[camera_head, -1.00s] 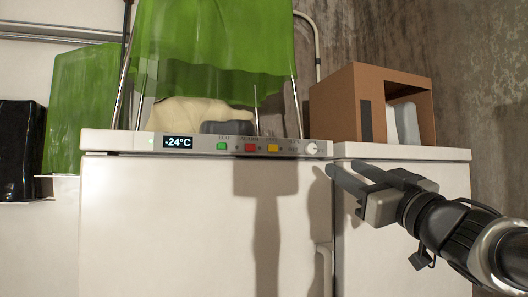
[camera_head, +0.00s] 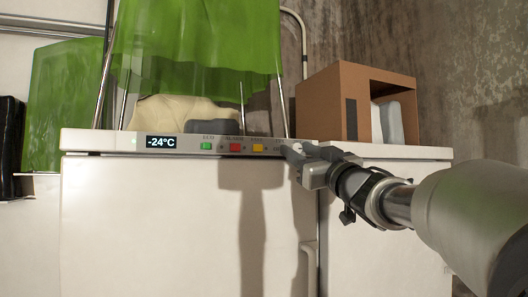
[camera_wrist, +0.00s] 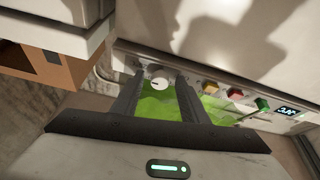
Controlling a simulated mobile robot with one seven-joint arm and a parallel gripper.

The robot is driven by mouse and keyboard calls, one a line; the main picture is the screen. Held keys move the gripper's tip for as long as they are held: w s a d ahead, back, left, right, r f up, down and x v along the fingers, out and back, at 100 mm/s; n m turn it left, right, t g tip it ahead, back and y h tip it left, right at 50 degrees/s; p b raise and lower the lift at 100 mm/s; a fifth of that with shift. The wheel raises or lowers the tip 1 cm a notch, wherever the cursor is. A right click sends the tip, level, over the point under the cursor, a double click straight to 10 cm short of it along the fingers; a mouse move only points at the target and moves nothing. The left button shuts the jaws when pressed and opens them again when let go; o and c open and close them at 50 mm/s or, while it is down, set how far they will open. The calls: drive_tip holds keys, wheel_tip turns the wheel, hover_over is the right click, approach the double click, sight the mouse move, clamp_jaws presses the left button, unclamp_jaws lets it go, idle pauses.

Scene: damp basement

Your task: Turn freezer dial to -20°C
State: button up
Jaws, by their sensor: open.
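The white freezer dial (camera_wrist: 158,82) sits at the right end of the control panel (camera_head: 105,140). In the head view my gripper (camera_head: 291,150) is at that end and covers most of the dial. In the wrist view my open gripper (camera_wrist: 160,88) has one finger on each side of the dial, with gaps visible. I cannot tell whether either finger touches it. The panel display (camera_head: 161,142) reads -24°C; it also shows at the right of the wrist view (camera_wrist: 288,111).
Green (camera_head: 207,146), red (camera_head: 235,147) and yellow (camera_head: 258,148) buttons line the panel left of the dial. An open cardboard box (camera_head: 322,105) sits to the right on a neighbouring white appliance.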

clamp_jaws()
drive_tip(key=shift+n+y, duration=0.4)
drive_tip(key=shift+n, duration=0.1)
drive_tip(key=n+g+y+p, duration=0.1)
drive_tip(key=n, duration=0.1)
drive_tip(key=n+y, duration=0.1)
drive_tip(key=n, duration=0.2)
drive_tip(key=n+g+y+p, duration=0.1)
drive_tip(key=n, duration=0.2)
drive_tip(key=shift+w+d+r+g+p, duration=0.1)
drive_tip(key=shift+d+r+g+p, duration=0.05)
drive_tip(key=shift+d+g+p, duration=0.15)
drive_tip(key=n+g+p, duration=0.1)
drive_tip(key=n, duration=0.2)
drive_tip(key=n+g+p, duration=0.1)
drive_tip(key=n, duration=0.2)
drive_tip(key=shift+n+g+y, duration=0.3)
drive_tip(key=shift+g+y, duration=0.1)
unclamp_jaws()
